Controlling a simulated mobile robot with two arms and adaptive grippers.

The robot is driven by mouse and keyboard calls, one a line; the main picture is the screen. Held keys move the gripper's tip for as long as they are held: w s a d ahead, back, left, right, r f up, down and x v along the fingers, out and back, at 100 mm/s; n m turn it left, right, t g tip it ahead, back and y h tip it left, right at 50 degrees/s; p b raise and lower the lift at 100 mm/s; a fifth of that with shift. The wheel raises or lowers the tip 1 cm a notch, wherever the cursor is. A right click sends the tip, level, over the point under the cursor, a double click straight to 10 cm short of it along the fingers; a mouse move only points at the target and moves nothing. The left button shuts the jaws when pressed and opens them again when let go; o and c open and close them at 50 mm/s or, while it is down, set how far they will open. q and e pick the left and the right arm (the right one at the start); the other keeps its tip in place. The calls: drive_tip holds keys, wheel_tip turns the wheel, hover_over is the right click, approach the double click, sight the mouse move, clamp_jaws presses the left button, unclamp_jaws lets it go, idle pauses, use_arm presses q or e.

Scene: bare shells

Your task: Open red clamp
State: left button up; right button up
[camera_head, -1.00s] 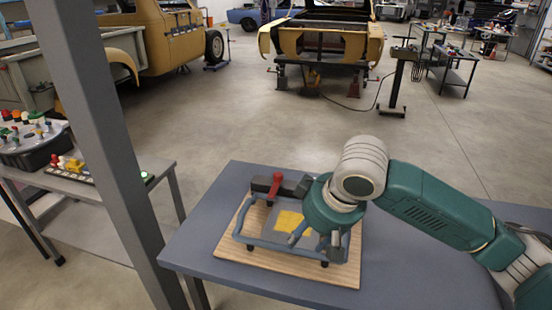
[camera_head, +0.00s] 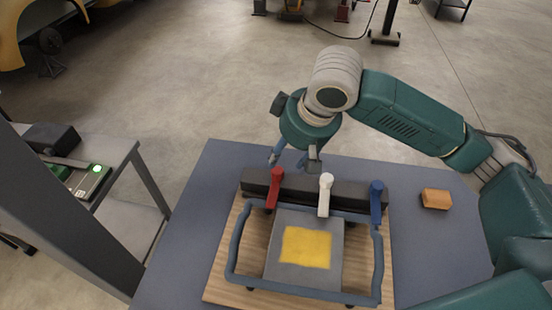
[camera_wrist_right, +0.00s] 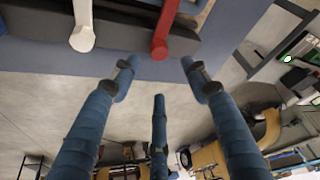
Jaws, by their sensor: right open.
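The red clamp (camera_head: 274,187) is a lever on a dark bar (camera_head: 350,190) at the back of a wooden board (camera_head: 226,270). My right gripper (camera_head: 293,160) is just behind and above the bar, near the red clamp. In the right wrist view its fingers (camera_wrist_right: 155,80) are spread, empty and apart from the red lever. My left gripper is not in view.
A blue frame (camera_head: 235,250) surrounds a grey plate with a yellow patch (camera_head: 305,247) on the board. An orange block (camera_head: 436,198) lies on the table (camera_head: 180,240) to the right. A grey post (camera_head: 60,220) and a side table (camera_head: 105,150) stand at left.

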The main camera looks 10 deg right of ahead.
sight(277, 170)
drive_tip(key=x, duration=0.4)
drive_tip(key=shift+s+f, duration=0.15)
drive_tip(key=shift+f, duration=0.15)
drive_tip(key=x, duration=0.2)
drive_tip(key=p+x, duration=0.1)
drive_tip(key=x, duration=0.1)
drive_tip(key=shift+w, duration=0.25)
drive_tip(key=shift+w+f, duration=0.1)
drive_tip(key=shift+f, duration=0.2)
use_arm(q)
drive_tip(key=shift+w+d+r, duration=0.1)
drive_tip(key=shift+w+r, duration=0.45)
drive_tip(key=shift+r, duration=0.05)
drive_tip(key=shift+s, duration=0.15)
use_arm(e)
drive_tip(key=shift+f, duration=0.1)
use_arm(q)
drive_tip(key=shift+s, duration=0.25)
use_arm(e)
clamp_jaws()
